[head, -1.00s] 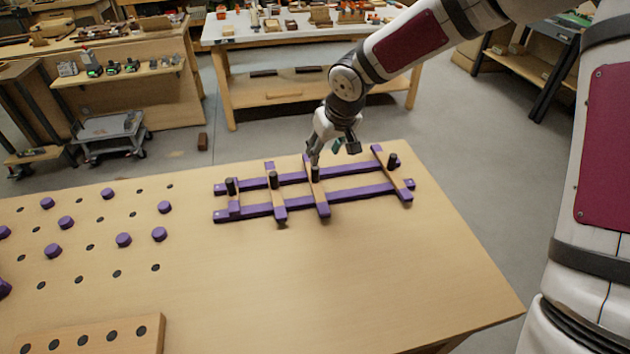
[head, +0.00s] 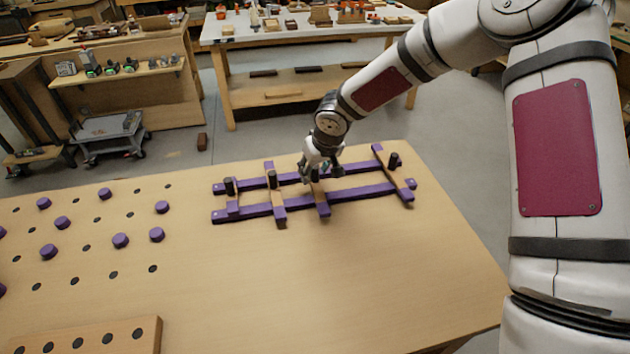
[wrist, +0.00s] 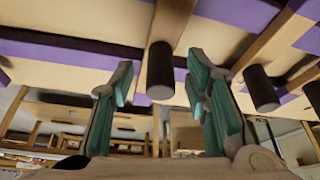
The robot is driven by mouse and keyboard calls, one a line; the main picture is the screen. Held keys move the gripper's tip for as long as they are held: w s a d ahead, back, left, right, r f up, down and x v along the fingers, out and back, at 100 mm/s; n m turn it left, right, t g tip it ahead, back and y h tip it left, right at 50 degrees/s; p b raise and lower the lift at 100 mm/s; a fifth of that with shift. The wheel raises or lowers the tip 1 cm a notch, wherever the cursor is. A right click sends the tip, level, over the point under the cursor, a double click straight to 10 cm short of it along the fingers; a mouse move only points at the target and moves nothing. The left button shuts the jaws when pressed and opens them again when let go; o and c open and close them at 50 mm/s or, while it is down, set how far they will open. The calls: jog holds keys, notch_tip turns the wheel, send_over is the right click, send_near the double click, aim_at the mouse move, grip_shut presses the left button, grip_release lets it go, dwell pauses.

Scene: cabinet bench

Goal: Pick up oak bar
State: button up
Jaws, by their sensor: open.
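Several oak bars with purple ends and dark upright pegs lie across two long purple rails (head: 352,193) on the bench. My gripper (head: 319,173) is over the third oak bar from the left (head: 321,200) and hides its peg and middle in the head view. In the wrist view my gripper (wrist: 160,88) is open, with teal pads on either side of that bar's dark peg (wrist: 160,66). The oak bar (wrist: 172,20) runs up from the peg there. I cannot tell whether the pads touch the peg.
Other oak bars lie left (head: 275,208) and right (head: 393,173) of my gripper. In the wrist view a neighbouring dark peg (wrist: 261,88) stands close to the right finger. Purple knobs (head: 120,241) and a holed wooden block (head: 95,335) are at left. The bench front (head: 330,285) is clear.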

jog(key=shift+c, duration=0.6)
grip_shut()
jog(key=shift+r, duration=0.1)
